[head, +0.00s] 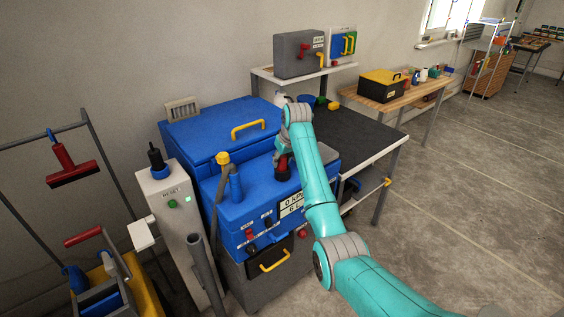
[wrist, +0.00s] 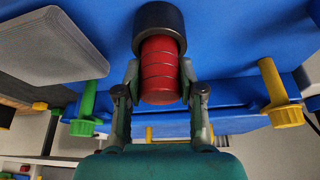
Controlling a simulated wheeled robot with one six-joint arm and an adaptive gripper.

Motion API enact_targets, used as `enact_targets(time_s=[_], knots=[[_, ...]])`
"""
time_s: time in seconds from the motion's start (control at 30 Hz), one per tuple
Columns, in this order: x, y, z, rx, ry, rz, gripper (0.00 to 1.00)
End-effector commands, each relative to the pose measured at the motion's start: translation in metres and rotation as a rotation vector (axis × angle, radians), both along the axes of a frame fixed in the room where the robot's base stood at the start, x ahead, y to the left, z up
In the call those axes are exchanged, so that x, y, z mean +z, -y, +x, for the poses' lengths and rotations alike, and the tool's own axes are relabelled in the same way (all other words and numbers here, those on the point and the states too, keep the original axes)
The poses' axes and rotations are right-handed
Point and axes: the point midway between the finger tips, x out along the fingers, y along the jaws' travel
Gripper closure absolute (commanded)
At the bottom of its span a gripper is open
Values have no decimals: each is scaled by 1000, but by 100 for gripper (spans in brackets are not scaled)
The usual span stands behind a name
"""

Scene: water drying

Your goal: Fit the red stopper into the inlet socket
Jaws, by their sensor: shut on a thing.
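The red stopper (wrist: 160,75) is a ribbed red cylinder between the fingers of my gripper (wrist: 161,90), which is shut on it. One end of the stopper meets a black ring-shaped socket (wrist: 158,25) on the blue machine. The two look lined up, and the ring hides that end, so I cannot tell how deep it sits. In the head view my gripper (head: 283,150) is over the top of the blue machine (head: 245,205), with a bit of the red stopper (head: 283,163) showing below it. The fingertips are partly hidden there.
In the wrist view a green knob (wrist: 85,115) and a yellow knob (wrist: 280,95) flank the stopper. A display (head: 292,204) is on the machine's front. A dark-topped table (head: 350,135) stands to the right.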

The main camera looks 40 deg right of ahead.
Motion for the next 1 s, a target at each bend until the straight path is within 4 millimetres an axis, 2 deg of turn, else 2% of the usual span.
enact_targets(time_s=[0.1,0.4,0.43,0.5,0.53,0.83,1.0], knots=[[-8,0,0,0,0,0,98],[-10,0,0,0,0,0,98],[-10,0,0,0,0,0,57],[-10,0,0,0,0,0,39],[-10,0,0,0,0,0,37],[-9,0,0,0,0,0,37],[4,0,-4,0,3,-1,37]])
